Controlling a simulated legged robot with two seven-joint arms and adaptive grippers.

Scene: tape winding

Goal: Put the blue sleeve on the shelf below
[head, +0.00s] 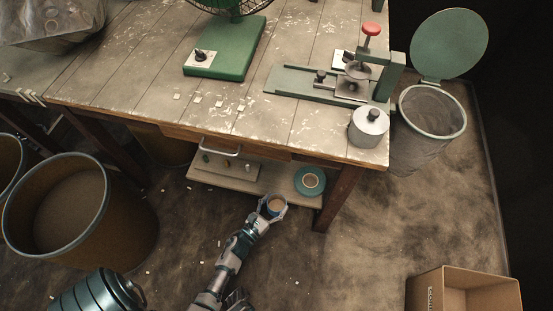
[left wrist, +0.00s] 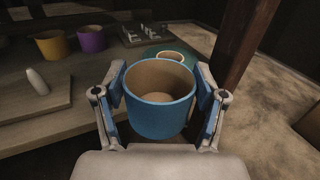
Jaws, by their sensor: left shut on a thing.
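The blue sleeve (left wrist: 158,117) is a short open cup-like ring with a tan inside. My left gripper (left wrist: 160,92) is shut on it, one finger on each side, and it is upright. In the head view the sleeve (head: 274,206) and my left gripper (head: 272,208) are at the front edge of the low shelf (head: 278,176) under the table. The shelf (left wrist: 85,95) also shows in the left wrist view, beyond the sleeve. Whether the sleeve touches the shelf is unclear. My right gripper is not in view.
A yellow sleeve (left wrist: 53,45), a purple sleeve (left wrist: 92,39) and a white cone (left wrist: 37,81) stand to the left. The tabletop (head: 130,75) overhangs the shelf.

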